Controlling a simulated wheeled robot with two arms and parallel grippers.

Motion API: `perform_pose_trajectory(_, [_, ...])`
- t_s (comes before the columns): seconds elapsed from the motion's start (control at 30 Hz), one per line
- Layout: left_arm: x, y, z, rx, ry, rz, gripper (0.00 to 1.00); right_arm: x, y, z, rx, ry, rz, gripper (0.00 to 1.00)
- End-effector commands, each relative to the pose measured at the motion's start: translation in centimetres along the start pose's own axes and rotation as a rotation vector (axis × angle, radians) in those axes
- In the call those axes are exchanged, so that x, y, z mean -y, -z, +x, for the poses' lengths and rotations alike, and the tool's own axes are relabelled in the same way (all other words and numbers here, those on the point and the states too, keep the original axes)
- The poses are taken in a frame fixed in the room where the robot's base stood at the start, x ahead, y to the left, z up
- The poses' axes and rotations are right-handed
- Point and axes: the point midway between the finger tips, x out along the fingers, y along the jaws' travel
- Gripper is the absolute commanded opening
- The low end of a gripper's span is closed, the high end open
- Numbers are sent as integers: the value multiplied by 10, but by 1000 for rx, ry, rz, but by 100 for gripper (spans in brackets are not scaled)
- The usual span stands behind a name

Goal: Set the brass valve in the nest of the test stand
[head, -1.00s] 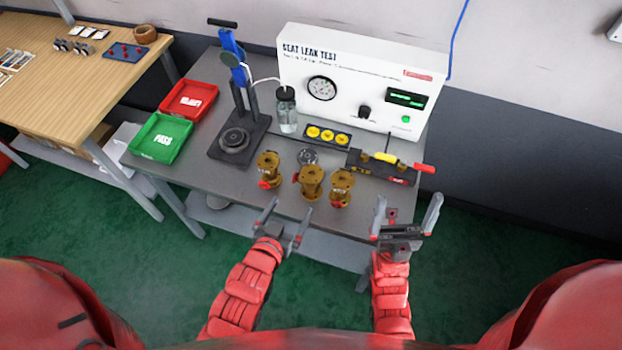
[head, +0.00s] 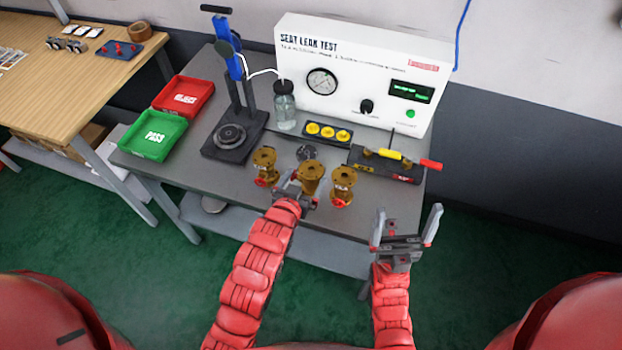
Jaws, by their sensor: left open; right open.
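Three brass valves stand upright in a row near the table's front edge: a left one (head: 264,164), a middle one (head: 312,177) and a right one (head: 342,186). My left gripper (head: 298,180) is open, low at the middle valve, partly hiding its lower part; I cannot tell whether it touches. The test stand (head: 243,95) has a dark base with a round nest (head: 230,137) and a blue upright with a lever. The nest looks empty. My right gripper (head: 407,225) is open and empty in front of the table's edge, right of the valves.
Behind the valves are a dark round part (head: 306,153), a tray of yellow discs (head: 328,132) and a fixture with a red handle (head: 388,163). A jar (head: 285,106) stands beside the stand. Red (head: 183,97) and green (head: 153,136) bins are at left.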

Motion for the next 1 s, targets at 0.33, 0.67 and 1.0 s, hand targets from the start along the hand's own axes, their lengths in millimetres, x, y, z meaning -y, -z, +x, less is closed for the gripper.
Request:
perform_pose_trajectory(0.33, [-3, -2, 36, 4, 0, 0, 98, -1, 4, 25, 0, 0, 0, 100])
perform_pose_trajectory(0.67, [-3, -3, 48, -2, 0, 0, 98, -1, 4, 27, 0, 0, 0, 100])
perform_pose_trajectory(1.0, [-3, -3, 48, -1, 0, 0, 44, -1, 4, 27, 0, 0, 0, 100])
